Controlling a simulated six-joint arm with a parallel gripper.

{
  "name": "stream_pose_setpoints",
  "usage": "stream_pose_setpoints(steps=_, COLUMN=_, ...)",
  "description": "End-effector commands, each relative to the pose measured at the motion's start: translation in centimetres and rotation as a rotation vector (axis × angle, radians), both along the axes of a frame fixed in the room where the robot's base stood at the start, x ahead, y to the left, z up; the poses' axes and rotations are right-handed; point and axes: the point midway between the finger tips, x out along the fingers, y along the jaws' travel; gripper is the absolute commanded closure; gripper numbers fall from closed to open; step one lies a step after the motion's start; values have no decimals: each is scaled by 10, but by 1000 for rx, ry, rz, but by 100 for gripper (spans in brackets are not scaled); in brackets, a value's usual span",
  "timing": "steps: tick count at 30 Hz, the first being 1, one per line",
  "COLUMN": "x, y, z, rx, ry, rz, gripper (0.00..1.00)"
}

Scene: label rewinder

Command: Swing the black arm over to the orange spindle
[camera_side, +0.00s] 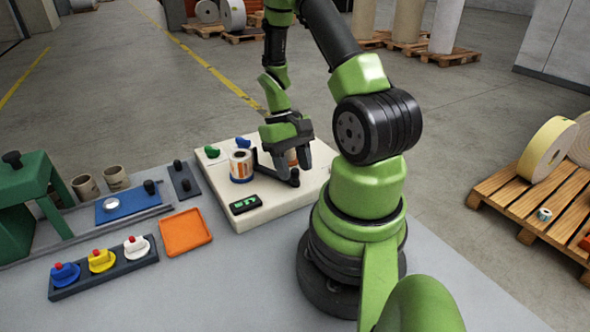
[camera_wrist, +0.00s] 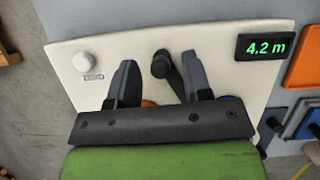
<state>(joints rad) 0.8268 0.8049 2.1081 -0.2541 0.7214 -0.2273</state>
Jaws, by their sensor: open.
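The cream rewinder (camera_side: 285,203) stands on the grey table. Its black arm (camera_side: 272,173) slants toward the front right, ending in a round black knob. In the wrist view the knob (camera_wrist: 161,66) shows between my fingers, apart from both, with the bar running down right behind my gripper. The orange spindle (camera_side: 292,158) is mostly hidden behind my fingers; a sliver of orange (camera_wrist: 148,103) shows in the wrist view. A white label roll (camera_side: 240,165) with blue and orange edges stands left of the arm. My gripper (camera_side: 294,170) is open, pointing down over the arm's knob end.
A green readout (camera_side: 245,204) reads 4.2 m in the wrist view. A white knob (camera_wrist: 85,63) is on the rewinder's other side. Green and blue pieces (camera_side: 242,143) sit at its back edge. An orange tray (camera_side: 185,232) and a coloured switch strip (camera_side: 104,268) lie left.

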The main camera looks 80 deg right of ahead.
Motion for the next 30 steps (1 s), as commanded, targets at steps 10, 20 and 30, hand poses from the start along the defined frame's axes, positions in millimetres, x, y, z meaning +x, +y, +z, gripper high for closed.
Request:
stream_pose_setpoints(steps=10, x=-4, y=4, z=-12, rx=0, ry=-1, rz=-1, gripper=55)
stream_pose_setpoints(steps=20, x=-4, y=3, z=-12, rx=-2, ry=-1, rz=-1, gripper=99)
stream_pose_setpoints(steps=30, x=-4, y=3, z=-12, rx=-3, ry=-1, rz=-16, gripper=99)
